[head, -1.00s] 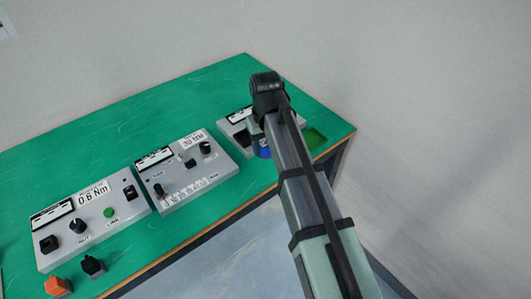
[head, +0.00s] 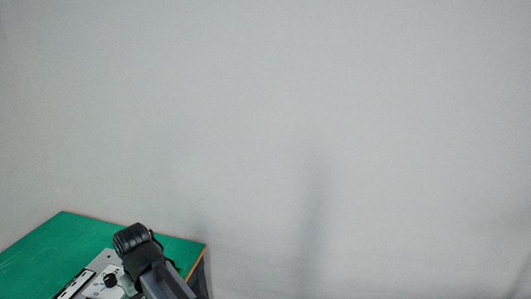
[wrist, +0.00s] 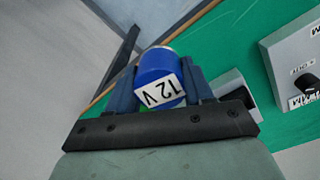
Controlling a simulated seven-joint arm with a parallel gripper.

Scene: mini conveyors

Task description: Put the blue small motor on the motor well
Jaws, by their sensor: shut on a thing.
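The blue small motor (wrist: 158,66) is a blue cylinder with a white label reading "12 V", seen in the wrist view. My gripper (wrist: 160,78) is shut on it, with one dark blue finger on each side. The motor is above the table near its edge; its height above the surface cannot be told. In the head view only my wrist and part of my arm show at the lower left; my fingers and the motor are hidden there. I cannot make out the motor well in either current view.
The green table (head: 60,245) shows at the lower left of the head view, with a grey control panel (head: 92,285) beside my arm. In the wrist view, a grey panel (wrist: 285,60) with knobs stands at right, and a smaller grey unit (wrist: 230,82) is nearer my gripper.

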